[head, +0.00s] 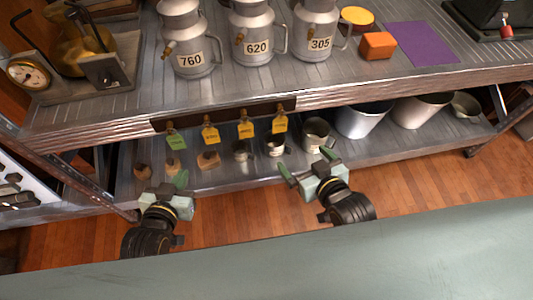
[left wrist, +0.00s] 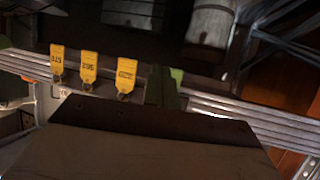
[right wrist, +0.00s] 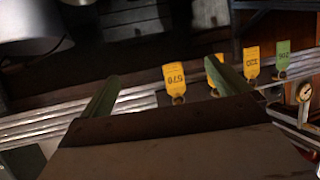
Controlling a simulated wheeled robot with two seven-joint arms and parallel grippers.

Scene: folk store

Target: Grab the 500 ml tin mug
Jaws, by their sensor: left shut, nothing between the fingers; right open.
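Three metal mugs stand in a row on the lower shelf in the head view: a small one (head: 241,151), a middle one (head: 274,146) and a larger one (head: 316,134). No capacity mark is readable on them, so I cannot tell which is the 500 ml mug. My right gripper (head: 305,163) is open and empty, just in front of the larger mug; its spread fingers show in the right wrist view (right wrist: 165,92). My left gripper (head: 180,180) is shut and empty, in front of the small wooden pieces at left. Its closed fingers show in the left wrist view (left wrist: 163,88).
Hanging tags, yellow (head: 280,122) and green (head: 176,140), line the upper shelf's front edge above the lower shelf (head: 240,178). Metal buckets (head: 362,120) stand right of the mugs. Numbered cans (head: 257,45) and an orange block (head: 378,45) are on top.

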